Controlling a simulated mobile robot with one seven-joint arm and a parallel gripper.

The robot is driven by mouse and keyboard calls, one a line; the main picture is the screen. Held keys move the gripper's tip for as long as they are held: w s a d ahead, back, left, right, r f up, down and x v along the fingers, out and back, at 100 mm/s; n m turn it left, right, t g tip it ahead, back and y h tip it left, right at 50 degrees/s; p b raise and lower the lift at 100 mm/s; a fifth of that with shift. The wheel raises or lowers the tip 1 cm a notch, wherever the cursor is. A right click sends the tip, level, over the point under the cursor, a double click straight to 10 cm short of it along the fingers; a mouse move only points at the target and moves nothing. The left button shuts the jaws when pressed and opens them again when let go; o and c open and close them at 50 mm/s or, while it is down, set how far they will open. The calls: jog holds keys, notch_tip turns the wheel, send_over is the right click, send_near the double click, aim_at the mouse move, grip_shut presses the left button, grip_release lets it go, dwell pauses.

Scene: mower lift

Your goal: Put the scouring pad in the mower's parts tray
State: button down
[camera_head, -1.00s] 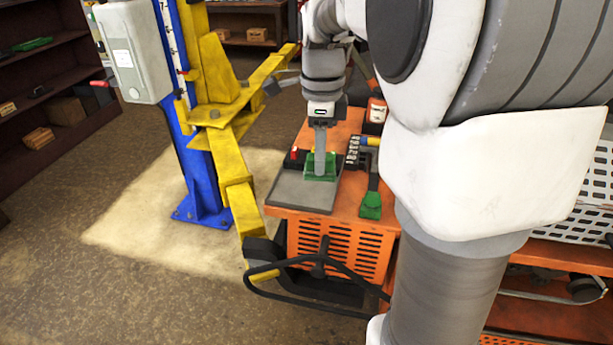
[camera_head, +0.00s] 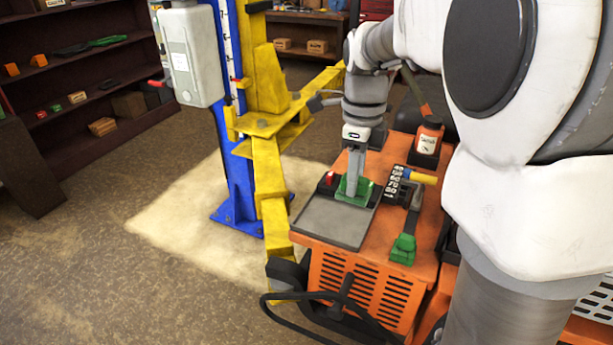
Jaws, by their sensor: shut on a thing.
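The scouring pad (camera_head: 345,195) is a flat green piece at the far part of the grey parts tray (camera_head: 330,222) on the orange mower (camera_head: 385,265). My gripper (camera_head: 354,186) points down over the tray and is shut on the pad. The fingers hide part of the pad. The pad is at tray level, but I cannot tell whether it touches the tray floor. A small red item (camera_head: 329,178) sits beside the pad at the tray's far left corner.
Right of the tray are a dark socket rack (camera_head: 396,185), a yellow-handled tool (camera_head: 423,178) and a green-ended brush (camera_head: 403,249). An orange-and-white bottle (camera_head: 428,140) stands behind. The yellow lift arm (camera_head: 270,185) and blue post (camera_head: 238,200) are left. The tray's near half is clear.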

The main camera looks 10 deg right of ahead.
jog(key=w+a+f, duration=0.1)
jog(key=a, duration=0.1)
jog(key=w+a+f, duration=0.1)
jog(key=a, duration=0.1)
jog(key=a+f, duration=0.2)
jog(key=shift+w, duration=0.4)
jog(key=shift+f, duration=2)
jog(key=shift+f, duration=0.15)
jog(key=c, duration=0.6)
grip_release()
